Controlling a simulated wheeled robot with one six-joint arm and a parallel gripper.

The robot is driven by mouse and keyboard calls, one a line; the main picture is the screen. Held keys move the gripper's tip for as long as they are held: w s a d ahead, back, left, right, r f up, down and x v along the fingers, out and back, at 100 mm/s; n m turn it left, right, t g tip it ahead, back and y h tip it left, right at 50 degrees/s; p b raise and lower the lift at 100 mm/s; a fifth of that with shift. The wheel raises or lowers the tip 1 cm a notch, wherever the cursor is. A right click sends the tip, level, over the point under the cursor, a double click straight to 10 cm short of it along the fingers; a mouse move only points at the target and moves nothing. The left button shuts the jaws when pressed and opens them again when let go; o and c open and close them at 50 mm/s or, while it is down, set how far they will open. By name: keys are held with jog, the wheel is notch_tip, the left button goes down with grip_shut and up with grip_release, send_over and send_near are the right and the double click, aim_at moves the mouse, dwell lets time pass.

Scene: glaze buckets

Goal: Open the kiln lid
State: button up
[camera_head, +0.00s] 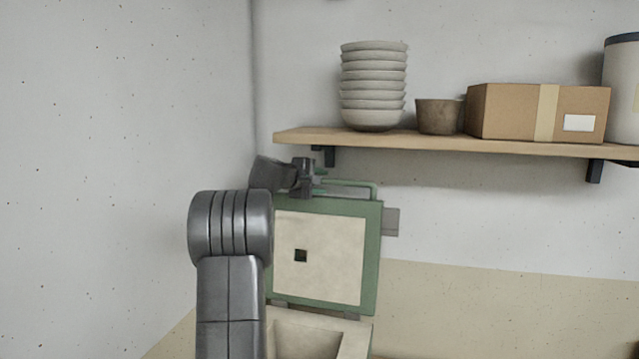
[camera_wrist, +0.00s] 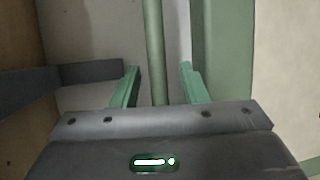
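The kiln lid (camera_head: 372,240) stands raised and nearly upright, its pale inner face with a small dark square hole toward the head camera. The kiln's pale opening (camera_head: 355,340) shows below it, partly hidden by my arm. The green bar handle (camera_head: 352,183) runs along the lid's top edge. My gripper (camera_head: 316,180) is at the left part of this handle. In the wrist view, the green fingers of my gripper (camera_wrist: 160,67) are apart, with the handle bar (camera_wrist: 153,30) between them and gaps visible on both sides.
A wooden shelf (camera_head: 430,142) above right holds stacked bowls (camera_head: 373,88), a brown pot (camera_head: 438,116), a cardboard box (camera_head: 510,112) and a pale bucket (camera_head: 622,95). A wall stands close on the left. The space right of the lid, below the shelf, looks clear.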

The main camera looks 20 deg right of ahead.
jog(key=f+b+v, duration=0.1)
jog(key=b+v, duration=0.2)
jog(key=v, duration=0.5)
jog(key=a+f+b+v, duration=0.1)
jog(key=f+b+v, duration=0.1)
jog(key=v, duration=0.6)
jog(key=shift+s+a+b, duration=0.15)
jog(key=shift+s+b, duration=0.2)
jog(key=shift+b, duration=0.55)
jog(key=shift+f, duration=0.1)
jog(key=r+p+x, duration=0.1)
jog(key=p+x, duration=0.1)
jog(key=x, duration=0.3)
jog(key=r+p+x, duration=0.1)
jog(key=p+x, duration=0.1)
jog(key=x, duration=0.3)
jog(key=d+r+p+x, duration=0.1)
jog(key=p+x, duration=0.1)
jog(key=x, duration=0.3)
jog(key=shift+w+r, duration=0.25)
jog(key=shift+p+x, duration=0.4)
jog(key=shift+x, duration=0.35)
jog(key=shift+f, duration=0.1)
